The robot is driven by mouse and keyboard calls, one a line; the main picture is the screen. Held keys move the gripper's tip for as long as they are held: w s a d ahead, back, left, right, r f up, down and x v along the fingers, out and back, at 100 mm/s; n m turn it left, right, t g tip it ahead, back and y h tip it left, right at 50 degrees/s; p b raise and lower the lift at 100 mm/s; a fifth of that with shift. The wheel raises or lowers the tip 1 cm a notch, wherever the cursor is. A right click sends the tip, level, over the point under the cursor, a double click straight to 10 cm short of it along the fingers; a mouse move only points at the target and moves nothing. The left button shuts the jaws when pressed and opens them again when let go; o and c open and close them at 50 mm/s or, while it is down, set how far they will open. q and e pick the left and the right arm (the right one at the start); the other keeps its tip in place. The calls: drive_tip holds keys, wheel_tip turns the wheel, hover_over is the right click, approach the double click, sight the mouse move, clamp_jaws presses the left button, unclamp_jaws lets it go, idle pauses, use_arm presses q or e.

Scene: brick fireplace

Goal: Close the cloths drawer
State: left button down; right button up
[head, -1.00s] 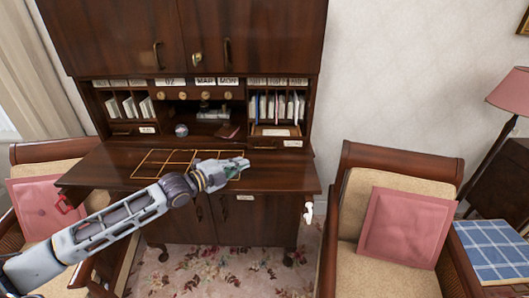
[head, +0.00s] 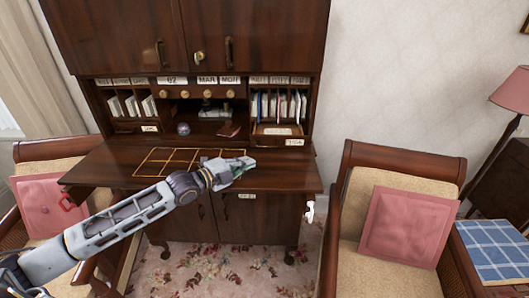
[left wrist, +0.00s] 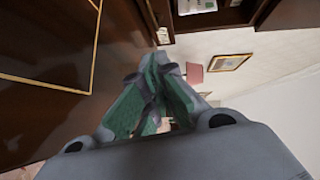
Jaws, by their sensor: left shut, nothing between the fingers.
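A small drawer (head: 277,142) under the right-hand letter slots of the dark wooden desk stands pulled out, its open top showing something pale inside. A white label is on the right of its front; I cannot read it clearly, so I cannot confirm it is the cloths drawer. My left gripper (head: 248,163) is shut and empty, over the desk top, in front of and a little left of this drawer, apart from it. In the left wrist view its green-padded fingers (left wrist: 152,88) are together. My right gripper is not in view.
The desk top (head: 115,163) has a gold-lined grid. A small ball (head: 183,129) and a brown booklet (head: 229,130) lie in the middle niche. Chairs with pink cushions (head: 410,227) stand either side. A small white object (head: 310,211) is at the desk's right edge.

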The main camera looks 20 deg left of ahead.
sight(275, 147)
use_arm(q)
drive_tip(key=shift+x, duration=1.55)
drive_tip(key=shift+p+x, duration=0.4)
drive_tip(key=shift+x, duration=2.55)
drive_tip(key=shift+w+a+f, duration=0.1)
drive_tip(key=shift+w+a, duration=0.05)
drive_tip(key=shift+w, duration=0.35)
drive_tip(key=shift+w+a+f, duration=0.15)
drive_tip(key=shift+w+a, duration=0.05)
drive_tip(key=shift+w, duration=0.45)
drive_tip(key=shift+w+a+f, duration=0.1)
drive_tip(key=shift+w+a, duration=0.05)
drive_tip(key=shift+w, duration=0.45)
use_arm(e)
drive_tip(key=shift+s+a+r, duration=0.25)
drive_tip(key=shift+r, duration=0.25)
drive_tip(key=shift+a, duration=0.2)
